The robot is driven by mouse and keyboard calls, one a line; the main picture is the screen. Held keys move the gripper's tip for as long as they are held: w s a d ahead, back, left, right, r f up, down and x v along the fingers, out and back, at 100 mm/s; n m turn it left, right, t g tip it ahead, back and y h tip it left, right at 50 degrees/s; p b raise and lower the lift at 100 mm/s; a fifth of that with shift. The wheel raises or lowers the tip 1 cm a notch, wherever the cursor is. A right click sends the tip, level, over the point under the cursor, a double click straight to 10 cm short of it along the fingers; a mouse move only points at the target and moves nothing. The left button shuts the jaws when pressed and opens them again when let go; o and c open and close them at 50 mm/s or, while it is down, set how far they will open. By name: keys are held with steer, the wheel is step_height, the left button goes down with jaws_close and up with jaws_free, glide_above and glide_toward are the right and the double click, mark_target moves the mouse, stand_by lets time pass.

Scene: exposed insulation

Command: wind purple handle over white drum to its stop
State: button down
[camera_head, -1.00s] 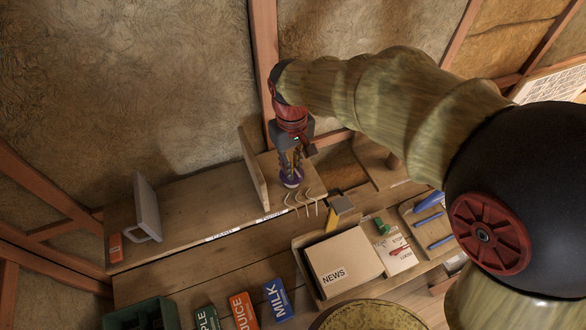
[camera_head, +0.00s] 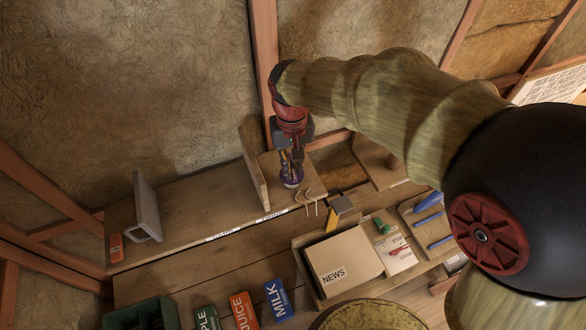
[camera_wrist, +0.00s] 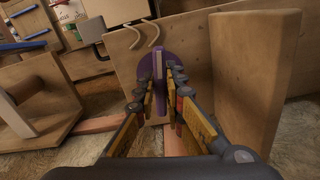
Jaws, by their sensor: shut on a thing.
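The purple handle (camera_wrist: 158,64) is a round disc with a raised bar across it, in the middle of the wrist view. It also shows as a small purple disc (camera_head: 291,181) under my gripper in the head view. My gripper (camera_wrist: 160,86) is shut on the raised bar, one finger on each side. In the head view my gripper (camera_head: 291,160) points down onto the shelf top. I cannot make out the white drum; the handle and fingers cover that spot.
An upright wooden divider (camera_head: 252,168) stands close left of my gripper. Pale curved hooks (camera_head: 310,198) stick out at the shelf's front edge. A grey and yellow piece (camera_head: 338,207) and a box marked NEWS (camera_head: 343,262) lie to the right. The shelf left of the divider is mostly clear.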

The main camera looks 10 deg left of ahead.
steer(key=shift+m, duration=0.5)
steer(key=shift+m, duration=0.8)
steer(key=shift+m, duration=0.8)
steer(key=shift+m, duration=0.8)
